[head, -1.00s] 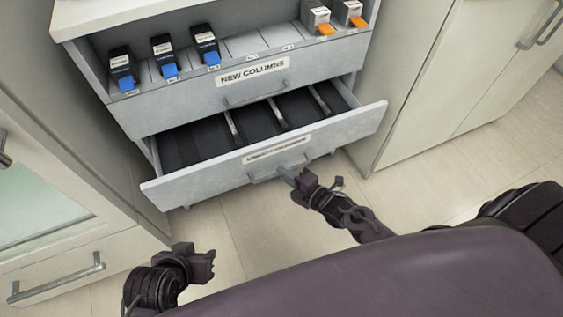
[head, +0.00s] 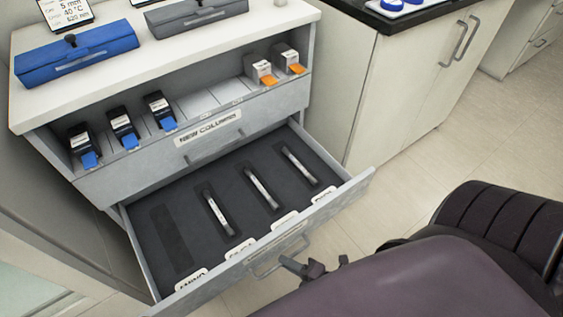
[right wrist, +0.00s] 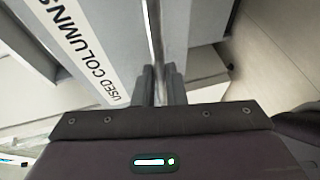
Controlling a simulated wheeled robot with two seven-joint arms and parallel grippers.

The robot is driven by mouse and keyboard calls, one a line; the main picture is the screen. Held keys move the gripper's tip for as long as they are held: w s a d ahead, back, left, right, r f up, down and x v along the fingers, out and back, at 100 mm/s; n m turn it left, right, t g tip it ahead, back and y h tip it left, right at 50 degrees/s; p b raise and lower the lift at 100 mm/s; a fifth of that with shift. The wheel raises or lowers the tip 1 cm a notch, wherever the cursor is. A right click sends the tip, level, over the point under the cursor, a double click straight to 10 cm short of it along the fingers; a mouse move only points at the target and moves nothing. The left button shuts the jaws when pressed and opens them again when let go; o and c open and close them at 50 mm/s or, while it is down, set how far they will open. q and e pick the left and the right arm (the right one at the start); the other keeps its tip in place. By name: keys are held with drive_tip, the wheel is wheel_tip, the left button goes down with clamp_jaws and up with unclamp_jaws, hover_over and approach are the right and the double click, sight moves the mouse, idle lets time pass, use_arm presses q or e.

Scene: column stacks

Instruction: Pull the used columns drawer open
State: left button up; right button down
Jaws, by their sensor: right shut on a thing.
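The used columns drawer (head: 345,197) is the lower grey drawer of the cabinet and stands far out. Its dark insert (head: 165,215) has several slots; three hold slim metal columns (head: 259,187) and the leftmost is empty. White labels line the insert's front edge. My right gripper (head: 286,262) is at the drawer's bar handle (head: 262,272), in front of the drawer face. In the right wrist view the gripper's fingers (right wrist: 160,82) are shut on the handle bar (right wrist: 154,35), beside the "USED COLUMNS" label (right wrist: 85,45). My left gripper is not in view.
The new columns drawer (head: 255,118) above is shut, with boxes on the stepped shelf over it. A blue case (head: 78,57) and a grey case (head: 195,17) lie on the cabinet top. A cream cupboard (head: 400,80) stands at the right; floor (head: 400,195) is free before it.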

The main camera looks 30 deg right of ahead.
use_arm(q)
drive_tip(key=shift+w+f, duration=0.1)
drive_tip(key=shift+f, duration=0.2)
use_arm(e)
drive_tip(key=shift+s, duration=0.3)
drive_tip(key=c, duration=1.5)
unclamp_jaws()
